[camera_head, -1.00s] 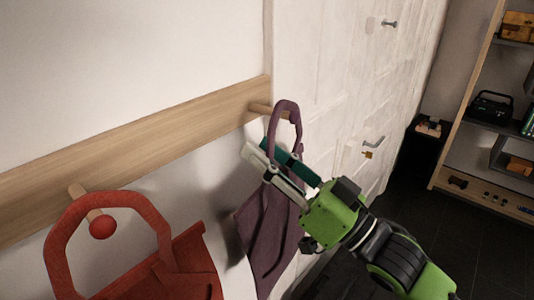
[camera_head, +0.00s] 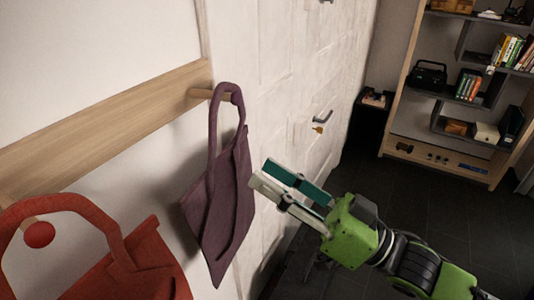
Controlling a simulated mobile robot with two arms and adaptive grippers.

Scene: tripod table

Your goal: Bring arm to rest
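My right gripper (camera_head: 282,187), on a green and black arm, is open and empty. It is in front of the white door, to the right of the purple bag and apart from it in the picture. The purple bag (camera_head: 222,200) hangs by its strap from a wooden peg (camera_head: 203,94). My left gripper is not in view.
A wooden rail (camera_head: 110,122) runs along the wall. A red bag (camera_head: 130,270) hangs from a red-tipped peg (camera_head: 39,234) at the lower left. A white door (camera_head: 285,90) has a handle and key. Shelves (camera_head: 400,100) stand at the right over dark floor.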

